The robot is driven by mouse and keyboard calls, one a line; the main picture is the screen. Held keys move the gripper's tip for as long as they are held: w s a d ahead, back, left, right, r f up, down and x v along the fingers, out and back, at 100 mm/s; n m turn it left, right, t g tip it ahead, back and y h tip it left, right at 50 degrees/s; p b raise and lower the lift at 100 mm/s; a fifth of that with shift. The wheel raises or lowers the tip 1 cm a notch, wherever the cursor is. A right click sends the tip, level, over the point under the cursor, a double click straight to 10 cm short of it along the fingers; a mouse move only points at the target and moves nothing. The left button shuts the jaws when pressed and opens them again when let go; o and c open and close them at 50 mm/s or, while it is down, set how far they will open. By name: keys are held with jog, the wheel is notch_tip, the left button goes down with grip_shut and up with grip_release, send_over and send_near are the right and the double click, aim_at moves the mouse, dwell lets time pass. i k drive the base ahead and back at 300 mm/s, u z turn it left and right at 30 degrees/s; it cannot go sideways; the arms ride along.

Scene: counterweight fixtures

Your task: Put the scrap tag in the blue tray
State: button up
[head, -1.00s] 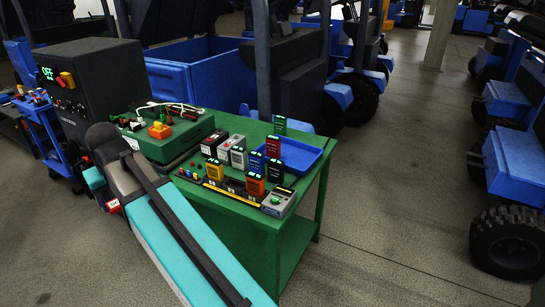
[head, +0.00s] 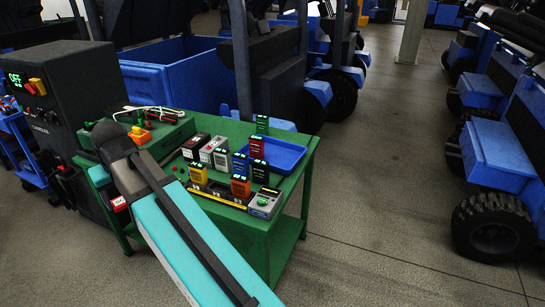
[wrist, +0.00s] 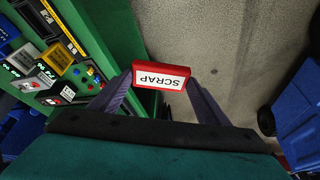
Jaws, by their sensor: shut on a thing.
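The red scrap tag (wrist: 161,75) with its white SCRAP label is between the fingertips of my gripper (wrist: 155,82) in the wrist view. My gripper is shut on it. In the head view the tag (head: 119,203) shows small at the left end of the green table, beside my arm; the fingers there are mostly hidden. The wrist view shows floor and the table's edge behind the tag. The blue tray (head: 290,162) lies at the table's back right, apart from the tag. Its visible bottom looks empty.
The green table (head: 262,225) carries several battery-like blocks (head: 215,152), coloured upright modules (head: 240,187) in front of the tray and a grey meter (head: 265,203). A green case (head: 165,130) stands at its left. A dark cabinet (head: 75,85) is farther left.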

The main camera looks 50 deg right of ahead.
aim_at(282, 164)
jog(key=u, duration=0.05)
jog(key=i, duration=1)
jog(key=z, duration=0.05)
